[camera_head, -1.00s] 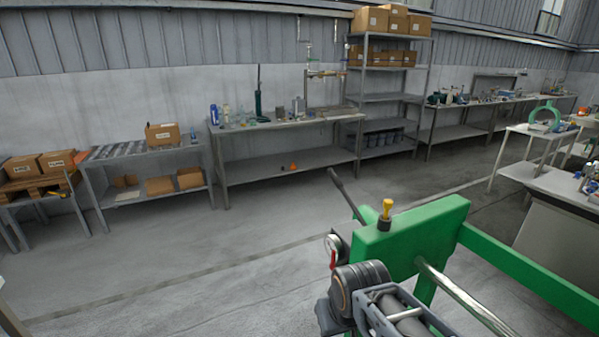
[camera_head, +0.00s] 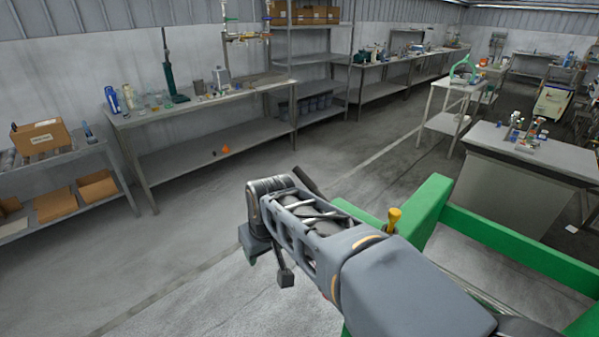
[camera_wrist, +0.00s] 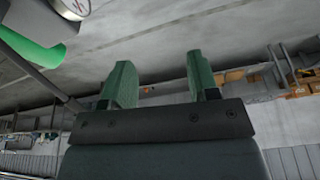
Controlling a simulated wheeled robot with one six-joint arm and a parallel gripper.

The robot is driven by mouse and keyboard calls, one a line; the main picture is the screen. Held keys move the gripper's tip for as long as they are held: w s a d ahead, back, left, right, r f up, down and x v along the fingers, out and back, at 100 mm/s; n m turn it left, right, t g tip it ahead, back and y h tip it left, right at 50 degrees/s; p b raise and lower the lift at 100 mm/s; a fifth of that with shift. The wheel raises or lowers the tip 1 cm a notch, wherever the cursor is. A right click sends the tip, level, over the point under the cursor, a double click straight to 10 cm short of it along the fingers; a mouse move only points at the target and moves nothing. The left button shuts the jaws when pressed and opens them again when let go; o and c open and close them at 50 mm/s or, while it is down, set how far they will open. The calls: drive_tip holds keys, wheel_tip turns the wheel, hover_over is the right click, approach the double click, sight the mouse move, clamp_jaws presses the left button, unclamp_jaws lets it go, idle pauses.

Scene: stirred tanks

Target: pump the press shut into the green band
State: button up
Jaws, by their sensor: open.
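The green press frame (camera_head: 425,215) stands at the lower right in the head view, partly covered by my arm. A yellow knob (camera_head: 394,217) sits on its top. The dark pump lever (camera_head: 306,180) shows only as a short end behind my arm. In the wrist view a dark rod (camera_wrist: 45,80), seemingly the lever, runs at the left beside a green part (camera_wrist: 30,45), and a round gauge (camera_wrist: 72,6) is cut by the top edge. The gauge reading and green band cannot be read. My gripper (camera_wrist: 160,65) is open and empty, apart from the rod.
A long bench (camera_head: 210,98) with bottles and tools stands along the back wall. Shelves with cartons (camera_head: 38,138) are at the left. A grey table (camera_head: 535,150) with small items stands at the right. The floor left of the press is clear.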

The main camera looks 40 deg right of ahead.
drive_tip(key=w+d+r, duration=0.5)
drive_tip(key=w+d, duration=0.1)
drive_tip(key=w, duration=0.1)
drive_tip(key=n+y+p, duration=0.2)
drive_tip(key=y+p, duration=0.1)
approach(304, 174)
drive_tip(key=shift+t, duration=0.4)
drive_tip(key=x, duration=0.7)
drive_tip(key=p+x, duration=0.1)
drive_tip(key=x, duration=0.3)
drive_tip(key=shift+s+f, duration=0.2)
drive_tip(key=shift+f, duration=0.2)
clamp_jaws()
